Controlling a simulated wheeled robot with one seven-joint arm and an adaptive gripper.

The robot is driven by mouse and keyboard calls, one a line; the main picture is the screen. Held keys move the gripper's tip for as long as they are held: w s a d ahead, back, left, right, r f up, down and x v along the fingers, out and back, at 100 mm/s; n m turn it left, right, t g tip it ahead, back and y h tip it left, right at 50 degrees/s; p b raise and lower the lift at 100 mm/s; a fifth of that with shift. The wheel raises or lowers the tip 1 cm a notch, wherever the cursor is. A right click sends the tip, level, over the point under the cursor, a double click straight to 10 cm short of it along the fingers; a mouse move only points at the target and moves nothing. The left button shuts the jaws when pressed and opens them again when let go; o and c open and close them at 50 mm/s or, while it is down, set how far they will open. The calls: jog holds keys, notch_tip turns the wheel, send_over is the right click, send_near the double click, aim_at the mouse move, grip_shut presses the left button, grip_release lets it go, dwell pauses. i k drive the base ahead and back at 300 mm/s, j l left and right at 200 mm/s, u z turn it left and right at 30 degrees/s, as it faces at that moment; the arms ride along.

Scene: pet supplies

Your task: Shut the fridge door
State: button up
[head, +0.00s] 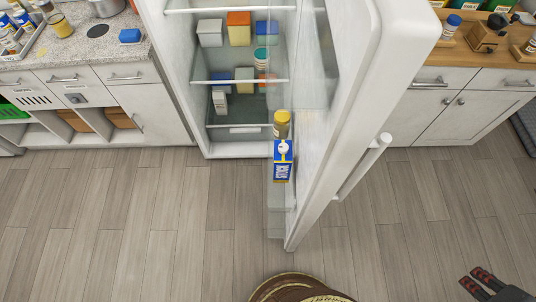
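The white fridge (237,150) stands at the back centre, with its inside in view. Its door (345,110) is wide open and swung toward me, hinged on the fridge's right side. The door's long white handle (364,167) is on its outer face, facing right. My gripper (478,279) shows at the bottom right corner, to the right of the door and in front of it. It is well apart from the door and handle. Its two dark fingers with red pads lie close together, and the gap between them is unclear. Part of the gripper is cut off by the picture edge.
The door's inner shelves hold a yellow jar (281,124) and a blue box (283,163). Several cartons stand inside. Counters flank the fridge, left (60,60) and right (480,55). A round brown object (297,288) is at the bottom edge. The wooden floor (130,220) is otherwise largely clear.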

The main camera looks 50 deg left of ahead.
aim_at(355, 60)
jog(key=i+l+u, duration=0.1)
jog(key=u, duration=0.35)
jog(key=i+l+u, duration=0.15)
jog(key=u, duration=0.35)
jog(key=i+l+u, duration=0.2)
jog(key=u, duration=0.25)
jog(key=l+u, duration=0.3)
jog(key=u, duration=0.2)
jog(key=i+l+u, duration=0.1)
jog(key=l+u, duration=0.2)
jog(key=u, duration=0.15)
jog(key=l+u, duration=0.5)
jog(key=k+j+u, duration=0.2)
jog(key=k+j, duration=0.05)
jog(key=k, duration=0.05)
